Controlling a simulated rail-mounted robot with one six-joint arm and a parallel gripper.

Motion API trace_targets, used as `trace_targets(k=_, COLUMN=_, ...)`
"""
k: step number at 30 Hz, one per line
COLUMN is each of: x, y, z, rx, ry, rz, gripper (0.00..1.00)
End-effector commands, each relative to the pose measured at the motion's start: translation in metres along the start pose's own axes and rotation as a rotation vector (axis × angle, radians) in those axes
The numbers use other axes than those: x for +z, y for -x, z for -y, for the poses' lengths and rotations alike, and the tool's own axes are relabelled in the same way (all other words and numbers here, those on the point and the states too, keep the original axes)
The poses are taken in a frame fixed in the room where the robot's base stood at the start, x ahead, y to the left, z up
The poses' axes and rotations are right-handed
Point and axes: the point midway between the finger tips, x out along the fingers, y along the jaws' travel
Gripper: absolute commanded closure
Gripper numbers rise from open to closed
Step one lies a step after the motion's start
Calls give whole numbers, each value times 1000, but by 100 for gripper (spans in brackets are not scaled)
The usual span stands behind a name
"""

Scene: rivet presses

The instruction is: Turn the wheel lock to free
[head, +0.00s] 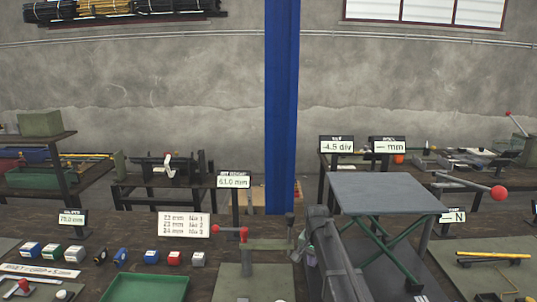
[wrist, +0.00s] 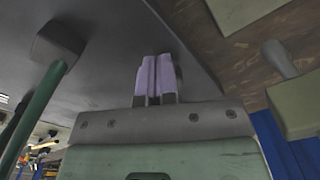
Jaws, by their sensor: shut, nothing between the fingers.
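My gripper (wrist: 158,78) shows in the middle of the wrist view, its two pale lilac fingers pressed together with nothing between them. A dark grey surface (wrist: 105,75) fills the view behind the fingertips; I cannot tell whether they touch it. In the head view, a lift table (head: 385,192) with a flat grey top and crossed green legs stands right of centre.
In the wrist view, a green bar (wrist: 38,115) ending in a grey block is left of my fingers. A red-knobbed lever (head: 497,192) is right of the lift table. A green tray (head: 146,288) and small coloured boxes (head: 75,254) lie on the left bench.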

Motion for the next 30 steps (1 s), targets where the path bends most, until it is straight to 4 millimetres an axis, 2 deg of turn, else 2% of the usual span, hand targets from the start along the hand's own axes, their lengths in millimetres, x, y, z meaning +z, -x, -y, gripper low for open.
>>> trace_targets(k=1, x=9, y=-8, z=-10, rx=16, ry=-9, rz=20, gripper=100)
trace_targets(k=5, x=8, y=-2, z=-8, rx=15, ry=-5, rz=21, gripper=100)
trace_targets(k=16, x=4, y=59, z=-2, rx=10, ry=0, rz=19, gripper=100)
trace_targets(k=26, x=4, y=58, z=-1, rx=9, ry=3, rz=18, gripper=100)
trace_targets(k=30, x=14, y=66, z=-10, rx=11, ry=28, rz=15, gripper=100)
